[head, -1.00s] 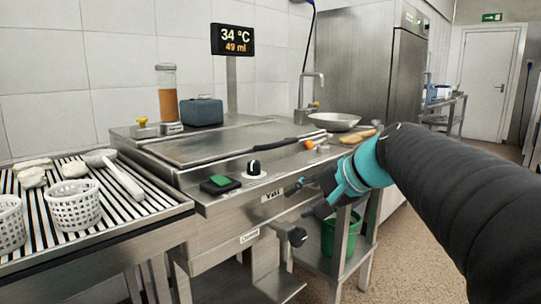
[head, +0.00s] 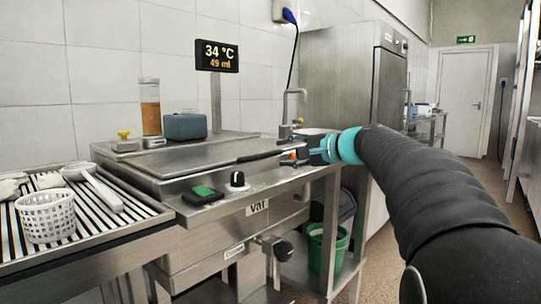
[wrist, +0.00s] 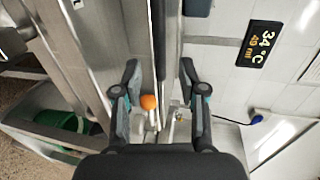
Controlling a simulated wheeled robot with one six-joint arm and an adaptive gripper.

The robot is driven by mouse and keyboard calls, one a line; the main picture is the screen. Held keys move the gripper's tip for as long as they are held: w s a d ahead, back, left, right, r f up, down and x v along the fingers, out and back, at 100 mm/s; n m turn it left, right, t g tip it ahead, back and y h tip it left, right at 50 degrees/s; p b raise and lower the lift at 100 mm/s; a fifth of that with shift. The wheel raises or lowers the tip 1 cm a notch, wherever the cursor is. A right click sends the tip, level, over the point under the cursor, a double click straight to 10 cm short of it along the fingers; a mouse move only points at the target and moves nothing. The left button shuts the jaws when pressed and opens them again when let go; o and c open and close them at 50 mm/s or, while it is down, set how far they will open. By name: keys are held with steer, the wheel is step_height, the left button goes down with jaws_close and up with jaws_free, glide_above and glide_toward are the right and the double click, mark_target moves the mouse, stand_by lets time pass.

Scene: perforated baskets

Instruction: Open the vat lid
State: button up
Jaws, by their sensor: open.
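The vat is a steel counter unit marked "vat" (head: 257,207), and its flat steel lid (head: 190,153) lies closed on top. A dark handle bar (head: 272,154) runs along the lid's right part. My gripper (head: 318,149) is beside the right end of the vat, at about lid height, pointing left. In the wrist view my gripper (wrist: 159,72) is open, with its two fingers apart and nothing held. A long dark bar and edge (wrist: 158,35) run up the picture between the fingertips; I cannot tell how far away they are.
A green-buttoned box (head: 203,195) and a black knob (head: 237,180) sit on the vat's front ledge. An orange ball (wrist: 148,102) shows near the fingers. A faucet (head: 287,105) stands behind. A perforated basket (head: 47,215) is at left, a green bucket (head: 327,247) below.

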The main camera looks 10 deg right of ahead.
mark_target(273, 154)
steer(key=x, duration=0.6)
jaws_close()
